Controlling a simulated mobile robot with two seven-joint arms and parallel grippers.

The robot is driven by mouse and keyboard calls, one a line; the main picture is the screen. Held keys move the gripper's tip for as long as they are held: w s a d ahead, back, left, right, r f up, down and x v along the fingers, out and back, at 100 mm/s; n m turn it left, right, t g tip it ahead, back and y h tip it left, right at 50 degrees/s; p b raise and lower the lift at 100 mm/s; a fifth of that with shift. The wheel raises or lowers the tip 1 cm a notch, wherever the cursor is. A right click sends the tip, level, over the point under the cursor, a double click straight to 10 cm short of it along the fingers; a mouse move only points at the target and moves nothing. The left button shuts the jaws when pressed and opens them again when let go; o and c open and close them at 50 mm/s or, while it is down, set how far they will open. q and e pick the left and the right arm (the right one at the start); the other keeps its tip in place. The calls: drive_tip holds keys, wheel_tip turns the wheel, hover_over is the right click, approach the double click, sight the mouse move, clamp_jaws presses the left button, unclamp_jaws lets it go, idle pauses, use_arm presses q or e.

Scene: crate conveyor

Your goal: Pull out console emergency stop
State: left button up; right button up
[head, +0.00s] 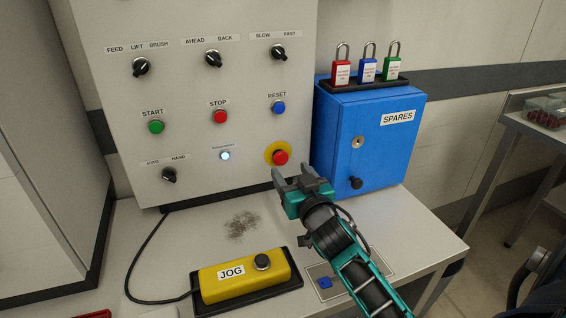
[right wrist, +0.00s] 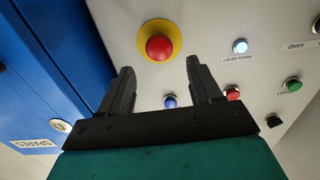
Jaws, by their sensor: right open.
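The emergency stop is a red mushroom button on a yellow round plate (head: 281,157), low on the right of the grey console panel (head: 215,95). In the right wrist view the red button (right wrist: 159,47) sits just beyond the fingertips, roughly centred between them. My right gripper (head: 291,173) is open and empty, just in front of and below the button. Its two dark fingers (right wrist: 160,66) are spread wide and appear apart from the button. Whether the button is pressed in or out I cannot tell. My left gripper is not in view.
A blue SPARES cabinet (head: 372,135) stands close to the right of the console, with several padlocks on its top tray. A yellow JOG box (head: 243,277) with a cable lies on the bench. A blue reset button (head: 278,107) sits above the emergency stop.

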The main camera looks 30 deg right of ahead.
sight(282, 159)
drive_tip(key=x, duration=0.6)
drive_tip(key=shift+w+b, duration=0.1)
drive_tip(key=shift+b, duration=0.2)
clamp_jaws()
